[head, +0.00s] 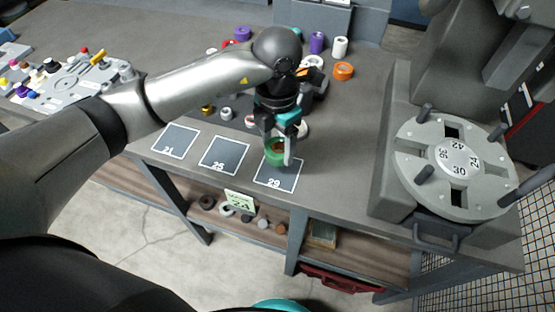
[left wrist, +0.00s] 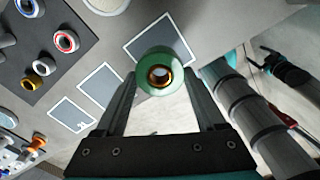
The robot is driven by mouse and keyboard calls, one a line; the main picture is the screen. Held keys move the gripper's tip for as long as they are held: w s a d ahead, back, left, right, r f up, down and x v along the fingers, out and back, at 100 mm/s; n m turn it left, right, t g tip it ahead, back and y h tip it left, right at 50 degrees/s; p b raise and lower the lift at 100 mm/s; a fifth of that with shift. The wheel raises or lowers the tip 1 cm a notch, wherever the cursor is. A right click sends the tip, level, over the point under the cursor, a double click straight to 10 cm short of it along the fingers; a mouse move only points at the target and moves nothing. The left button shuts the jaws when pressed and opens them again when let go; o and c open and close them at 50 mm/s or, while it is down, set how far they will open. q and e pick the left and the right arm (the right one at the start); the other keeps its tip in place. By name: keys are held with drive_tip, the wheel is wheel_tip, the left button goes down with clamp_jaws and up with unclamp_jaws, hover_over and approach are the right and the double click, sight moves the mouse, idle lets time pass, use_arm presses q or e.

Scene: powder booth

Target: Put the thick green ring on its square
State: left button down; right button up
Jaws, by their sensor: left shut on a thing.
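My left gripper (head: 277,152) is shut on the thick green ring (left wrist: 149,86), one finger on each side. The ring also shows in the head view (head: 270,157), partly behind a finger. An orange-brown inner part shows in its hole. The ring appears over the near-right dark square marked 29 (head: 285,180). In the left wrist view it overlaps one edge of that square (left wrist: 160,36). I cannot tell for sure whether it touches the table. My right gripper (left wrist: 257,57) shows small at the right of the left wrist view, its fingers apart and empty.
Squares marked 25 (head: 226,152) and 21 (head: 176,139) lie to the left. Spools and rings, including an orange one (head: 343,71), stand behind. A grey numbered turntable (head: 488,165) stands at the right. A grey tray of small parts (head: 68,92) is far left.

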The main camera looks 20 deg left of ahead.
use_arm(q)
drive_tip(key=shift+f, duration=3)
drive_tip(key=shift+f+b, duration=0.2)
drive_tip(key=shift+b, duration=0.2)
unclamp_jaws()
drive_tip(key=shift+r, duration=0.1)
wheel_tip(320, 180, up, 12)
drive_tip(key=shift+r+p, duration=0.15)
drive_tip(key=shift+p, duration=0.3)
